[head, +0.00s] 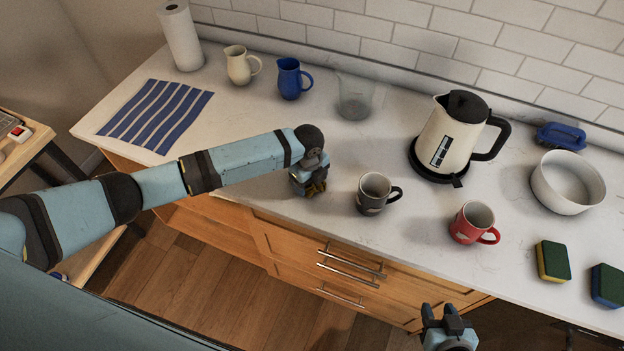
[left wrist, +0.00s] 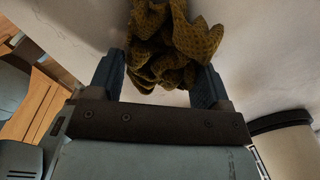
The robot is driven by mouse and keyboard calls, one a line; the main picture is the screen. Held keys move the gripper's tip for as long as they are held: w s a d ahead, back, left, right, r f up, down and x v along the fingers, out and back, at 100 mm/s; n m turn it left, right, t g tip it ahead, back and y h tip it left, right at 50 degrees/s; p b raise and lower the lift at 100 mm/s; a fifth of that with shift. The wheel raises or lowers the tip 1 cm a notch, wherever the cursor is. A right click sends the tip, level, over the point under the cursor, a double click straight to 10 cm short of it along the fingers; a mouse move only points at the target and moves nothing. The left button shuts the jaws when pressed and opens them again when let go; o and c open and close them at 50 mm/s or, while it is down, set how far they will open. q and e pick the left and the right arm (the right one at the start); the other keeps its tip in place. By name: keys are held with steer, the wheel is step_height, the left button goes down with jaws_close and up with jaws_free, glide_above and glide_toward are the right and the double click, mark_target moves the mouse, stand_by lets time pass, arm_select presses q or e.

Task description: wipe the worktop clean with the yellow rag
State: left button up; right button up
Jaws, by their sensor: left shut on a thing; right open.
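The yellow rag (left wrist: 165,45) is bunched between the two fingers of my left gripper (left wrist: 158,85) in the left wrist view. In the head view my left gripper (head: 314,186) is shut on it at the worktop's front part, left of the dark grey mug, and only a little of the rag shows under the fingers. I cannot tell whether the rag touches the surface. The worktop (head: 290,225) is pale, with faint marks. My right gripper (head: 447,322) is open and empty in front of the worktop, above the floor.
The dark grey mug (head: 374,193) and red mug (head: 473,223) stand near the front edge. A kettle (head: 447,135), white bowl (head: 567,183), blue brush (head: 562,136), sponges (head: 553,261), glass beaker (head: 355,98), blue jug (head: 290,78), cream jug (head: 238,66), paper roll (head: 181,38) and striped cloth (head: 157,115) surround clear patches.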

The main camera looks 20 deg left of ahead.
arm_select(q)
steer(key=shift+a, duration=1.35)
steer(key=shift+d+r, duration=0.1)
steer(key=shift+r, duration=3.9)
